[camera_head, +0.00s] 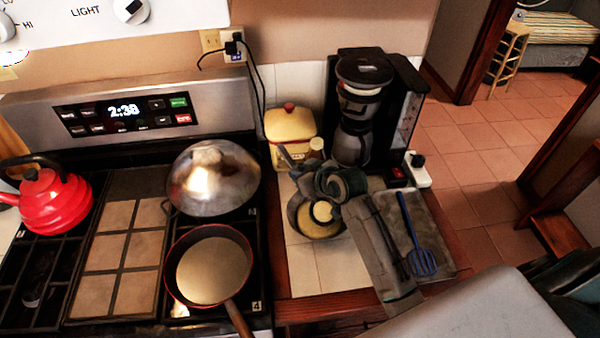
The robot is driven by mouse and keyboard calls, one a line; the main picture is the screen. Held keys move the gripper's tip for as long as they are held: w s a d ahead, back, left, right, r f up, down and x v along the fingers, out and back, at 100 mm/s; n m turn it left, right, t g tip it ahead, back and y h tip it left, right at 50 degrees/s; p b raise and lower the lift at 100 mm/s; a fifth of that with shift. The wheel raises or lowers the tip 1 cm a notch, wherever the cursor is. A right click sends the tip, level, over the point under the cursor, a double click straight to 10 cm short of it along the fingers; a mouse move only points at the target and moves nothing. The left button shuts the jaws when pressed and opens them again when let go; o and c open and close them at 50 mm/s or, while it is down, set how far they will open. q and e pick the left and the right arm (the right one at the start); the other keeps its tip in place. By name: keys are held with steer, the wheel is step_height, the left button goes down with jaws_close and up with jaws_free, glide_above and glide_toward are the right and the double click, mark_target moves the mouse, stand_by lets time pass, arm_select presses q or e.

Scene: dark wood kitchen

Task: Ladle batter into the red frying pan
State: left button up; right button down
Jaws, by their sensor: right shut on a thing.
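The red frying pan (184,290) sits on the front right burner, its handle pointing toward the front edge. A pale, round layer that looks like batter (214,270) covers much of its floor. A metal bowl (296,222) with pale yellow batter stands on the tiled counter right of the stove. My right gripper (302,176) is over this bowl, shut on what looks like the ladle. A small round cup (322,211), apparently the ladle's, shows in the bowl below the gripper. The gripper hides most of the ladle's handle. My left gripper is out of view.
A domed metal lid (213,180) covers the burner behind the pan. A red kettle (55,203) stands at the left. Behind the bowl are a yellow canister (290,124) and a coffee maker (360,110). A blue slotted spatula (422,261) lies on a grey tray (432,215).

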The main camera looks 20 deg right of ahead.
step_height(320, 180, up, 3)
steer(key=shift+w+f+p, duration=0.1)
steer(key=shift+p, duration=1)
steer(key=shift+r, duration=0.2)
step_height(320, 180, up, 2)
steer(key=shift+w+r, duration=0.1)
steer(key=shift+r, duration=0.05)
steer(key=shift+w+a+r+g, duration=0.3)
steer(key=shift+w+r+g, duration=0.5)
steer(key=shift+r, duration=0.05)
steer(key=shift+r, duration=0.1)
